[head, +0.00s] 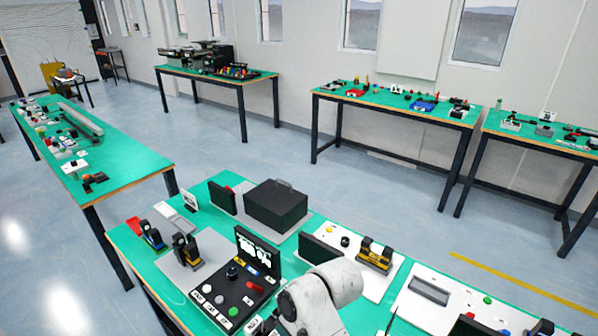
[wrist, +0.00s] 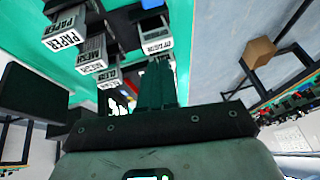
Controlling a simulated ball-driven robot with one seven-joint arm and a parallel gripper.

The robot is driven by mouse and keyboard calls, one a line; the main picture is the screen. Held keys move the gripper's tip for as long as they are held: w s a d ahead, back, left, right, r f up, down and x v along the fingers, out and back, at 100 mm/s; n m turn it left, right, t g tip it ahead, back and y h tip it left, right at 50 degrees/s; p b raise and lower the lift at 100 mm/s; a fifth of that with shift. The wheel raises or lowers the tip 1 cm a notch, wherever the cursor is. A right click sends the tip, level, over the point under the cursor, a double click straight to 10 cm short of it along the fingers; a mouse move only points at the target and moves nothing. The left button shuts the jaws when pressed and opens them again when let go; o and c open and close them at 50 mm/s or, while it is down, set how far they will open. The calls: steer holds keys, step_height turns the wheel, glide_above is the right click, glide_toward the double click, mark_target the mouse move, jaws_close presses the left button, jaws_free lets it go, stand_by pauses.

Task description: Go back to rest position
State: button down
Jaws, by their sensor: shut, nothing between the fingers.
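My gripper (wrist: 158,85) shows in the wrist view at the lower middle, with its dark green-grey fingers together and nothing visible between them. The fingers point towards a green table top (wrist: 128,15) with small labelled boxes, but I cannot tell the gap to them. In the head view, a pale rounded link of my arm (head: 322,295) stands at the bottom middle, in front of the near table (head: 125,238). The gripper itself cannot be made out there.
Labelled boxes (wrist: 65,30) lie close left of the fingers, and a brown box (wrist: 258,52) is farther right. The near table carries a black control panel (head: 235,290), a black case (head: 275,205) and several devices. Open blue floor (head: 300,160) separates it from the back tables.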

steer(key=s+d+m+t+h, duration=0.2)
steer(key=s+d+m, duration=0.3)
steer(key=s+d, duration=0.7)
steer(key=s+d+m+t+h, duration=0.25)
steer(key=s+d+m, duration=0.25)
steer(key=s+d, duration=0.75)
steer(key=s+d+f+g+b, duration=0.1)
steer(key=s+d+f+b, duration=0.1)
steer(key=f, duration=0.1)
steer(key=s+d+f+g+b, duration=0.1)
steer(key=s+f+g, duration=0.1)
steer(key=f, duration=0.2)
steer(key=s+d+f+g+b, duration=0.2)
steer(key=f, duration=0.2)
steer(key=shift+s+d+f+m+h+b, duration=0.2)
steer(key=shift+s+d+m+h+b, duration=0.1)
steer(key=shift+m+h, duration=0.1)
steer(key=shift+s, duration=0.2)
